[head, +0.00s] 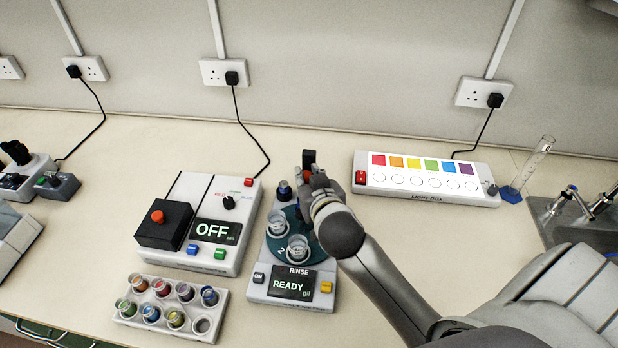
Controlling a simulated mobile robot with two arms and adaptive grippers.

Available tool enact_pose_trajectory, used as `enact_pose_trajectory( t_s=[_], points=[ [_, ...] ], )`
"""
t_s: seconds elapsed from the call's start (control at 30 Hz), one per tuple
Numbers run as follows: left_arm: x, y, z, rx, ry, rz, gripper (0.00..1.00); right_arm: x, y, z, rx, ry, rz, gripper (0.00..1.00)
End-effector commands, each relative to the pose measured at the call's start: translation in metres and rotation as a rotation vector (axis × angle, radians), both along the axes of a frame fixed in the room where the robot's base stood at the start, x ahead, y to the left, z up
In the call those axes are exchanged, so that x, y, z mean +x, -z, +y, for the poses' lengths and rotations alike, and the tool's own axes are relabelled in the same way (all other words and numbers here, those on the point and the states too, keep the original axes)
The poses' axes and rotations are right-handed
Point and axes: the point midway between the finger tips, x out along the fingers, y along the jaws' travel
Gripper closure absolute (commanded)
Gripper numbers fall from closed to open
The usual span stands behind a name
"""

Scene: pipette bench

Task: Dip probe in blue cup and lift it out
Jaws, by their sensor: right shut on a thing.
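My right gripper (312,188) is over the back of the rinse station (276,286), seen from above and behind. It is shut on a dark piece (308,159), apparently the probe, whose top shows just past the fingers. A white rack (126,320) at the front left holds several small cups with coloured contents. A blue cup (151,313) is in its front row, and a darker blue cup (209,296) is at the right end of its back row. The gripper is apart from the rack, behind and to its right. My left gripper is not in view.
The rinse station carries clear cups (298,248) and a dark-capped item (284,190); its display reads READY. A white device (205,258) reading OFF stands left of it. A light box (425,193), a measuring cylinder (532,163) and a sink (548,236) are to the right.

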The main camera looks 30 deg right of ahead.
Motion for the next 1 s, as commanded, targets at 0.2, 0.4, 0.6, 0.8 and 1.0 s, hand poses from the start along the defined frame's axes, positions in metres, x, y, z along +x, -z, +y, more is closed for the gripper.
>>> enact_pose_trajectory(
  t_s=[0.2, 0.4, 0.6, 0.8, 1.0],
  points=[
    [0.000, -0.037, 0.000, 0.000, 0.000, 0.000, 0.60, 0.000, -0.036, 0.000, 0.003, 0.002, -0.003, 1.00],
    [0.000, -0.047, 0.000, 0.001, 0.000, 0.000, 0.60, 0.000, -0.045, 0.000, 0.001, 0.000, -0.003, 1.00],
    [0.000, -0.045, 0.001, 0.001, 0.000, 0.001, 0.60, 0.001, -0.045, 0.000, 0.000, 0.000, -0.008, 1.00],
    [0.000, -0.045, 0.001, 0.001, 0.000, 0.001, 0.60, 0.001, -0.046, 0.000, 0.000, 0.001, -0.009, 0.62],
    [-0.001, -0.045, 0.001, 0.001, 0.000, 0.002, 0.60, 0.001, -0.044, 0.000, 0.000, 0.000, -0.005, 0.56]
  ],
)
